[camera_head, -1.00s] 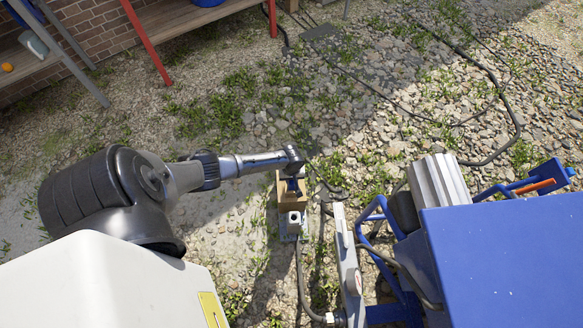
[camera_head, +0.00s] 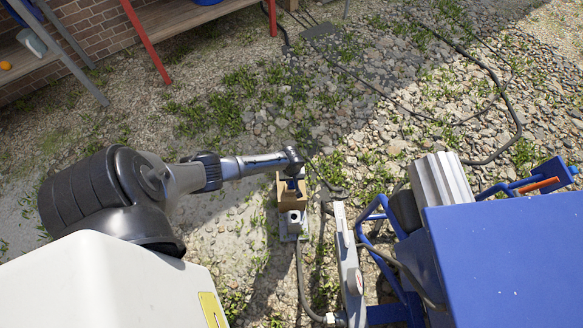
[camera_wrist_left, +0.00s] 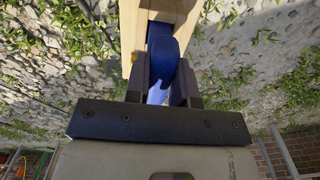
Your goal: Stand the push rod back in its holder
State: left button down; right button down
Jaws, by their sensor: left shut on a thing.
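My left gripper (camera_head: 292,177) is above a small wooden holder (camera_head: 281,191) near the middle of the head view. The left wrist view shows its two dark fingers (camera_wrist_left: 164,85) shut on a blue piece, which I take to be the push rod (camera_wrist_left: 162,52). The rod's blue part is at the open side of the pale wooden holder (camera_wrist_left: 138,28); a little blue also shows below the gripper in the head view. The fingers and wood hide the rest of the rod, so I cannot tell how far it is inside. My right gripper is not in view.
A pale box with a dark round opening (camera_head: 293,217) stands just in front of the holder, with a cable below. A blue machine (camera_head: 510,255) with a grey lever (camera_head: 347,265) is close on the right.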

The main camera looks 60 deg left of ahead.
pick_arm(q)
jog(key=shift+f, duration=0.25)
dwell(0.4)
jog(key=c, duration=0.9)
grip_release()
jog(key=shift+r+p, duration=4.45)
jog(key=shift+r, duration=2.45)
